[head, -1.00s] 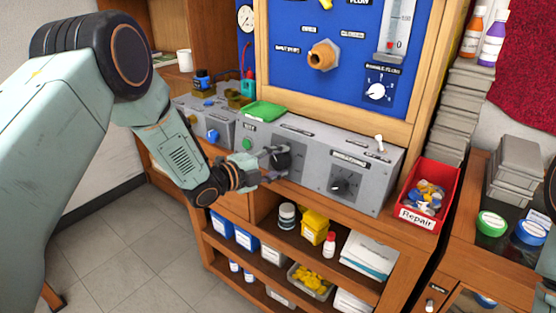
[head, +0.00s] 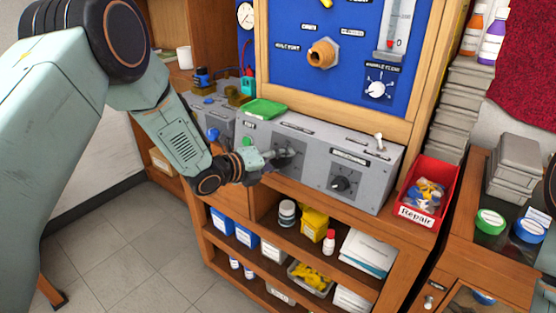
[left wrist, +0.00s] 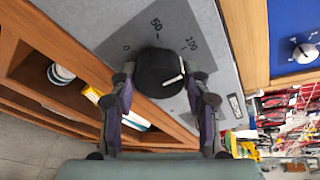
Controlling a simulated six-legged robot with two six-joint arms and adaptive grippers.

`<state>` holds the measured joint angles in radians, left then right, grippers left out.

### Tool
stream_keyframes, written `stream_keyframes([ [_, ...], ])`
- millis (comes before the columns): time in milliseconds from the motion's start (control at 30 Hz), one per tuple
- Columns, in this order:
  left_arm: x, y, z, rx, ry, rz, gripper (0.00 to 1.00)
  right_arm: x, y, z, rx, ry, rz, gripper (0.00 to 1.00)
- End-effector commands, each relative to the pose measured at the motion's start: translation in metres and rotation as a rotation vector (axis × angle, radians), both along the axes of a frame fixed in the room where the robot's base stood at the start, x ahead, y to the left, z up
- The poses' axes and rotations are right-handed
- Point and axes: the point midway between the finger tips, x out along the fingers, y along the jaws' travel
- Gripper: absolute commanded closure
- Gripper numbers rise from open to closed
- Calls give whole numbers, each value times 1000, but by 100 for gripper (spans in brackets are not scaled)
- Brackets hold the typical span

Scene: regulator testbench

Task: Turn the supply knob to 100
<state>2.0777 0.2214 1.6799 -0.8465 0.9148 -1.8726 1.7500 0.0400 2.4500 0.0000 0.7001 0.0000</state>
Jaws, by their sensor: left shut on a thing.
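The black supply knob (left wrist: 160,72) sits on the grey bench panel, with a dark scale marked 0, 50 and 100 around it. Its white line shows on the right lower side of its face, below the 100 mark as the left wrist view has it. My left gripper (left wrist: 161,80) has one finger on each side of the knob and is shut on it. In the head view my left gripper (head: 277,158) reaches the panel front and mostly hides the knob. My right gripper is not in view.
A second black knob (head: 342,184) is to the right on the same grey box (head: 310,165). A green tray (head: 264,109) lies on top, and a toggle switch (head: 379,141) stands at the right. A red Repair bin (head: 428,190) is beside the box. Shelves with containers are below.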

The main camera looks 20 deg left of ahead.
Motion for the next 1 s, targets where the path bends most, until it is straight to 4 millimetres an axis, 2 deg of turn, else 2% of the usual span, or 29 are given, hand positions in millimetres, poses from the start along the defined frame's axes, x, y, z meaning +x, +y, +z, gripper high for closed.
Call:
stream_keyframes([
  [533, -1, 0, -1, 21, -4, -6, 84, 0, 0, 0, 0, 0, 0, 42],
  [567, -1, -1, -1, 21, -4, -6, 50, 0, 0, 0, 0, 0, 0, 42],
  [800, 0, 0, -1, 19, -5, -5, 29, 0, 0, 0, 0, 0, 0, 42],
  [1000, 0, 0, 0, 19, -6, -4, 29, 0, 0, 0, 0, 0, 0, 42],
])
